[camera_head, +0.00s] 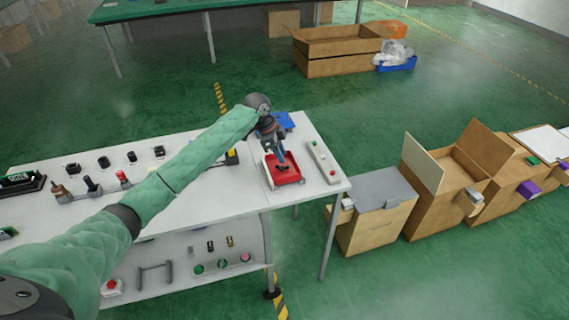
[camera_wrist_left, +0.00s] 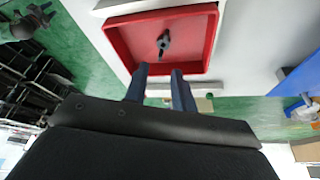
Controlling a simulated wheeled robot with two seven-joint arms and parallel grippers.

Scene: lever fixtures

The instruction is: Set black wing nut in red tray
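The red tray (camera_head: 292,178) sits on the white table near its right end. It also shows in the left wrist view (camera_wrist_left: 124,38). The black wing nut (camera_wrist_left: 163,42) lies on the floor of the red tray, inside its walls and apart from my fingers. My left gripper (camera_head: 282,160) hangs over the tray. In the left wrist view my left gripper (camera_wrist_left: 158,72) has its two blue-grey fingers apart with nothing between them.
A grey strip with small buttons (camera_head: 322,162) lies right of the tray. A blue item (camera_head: 286,121) is behind it. Lever fixtures (camera_head: 92,186) stand on the table's left part. Cardboard boxes (camera_head: 372,222) stand on the floor at right.

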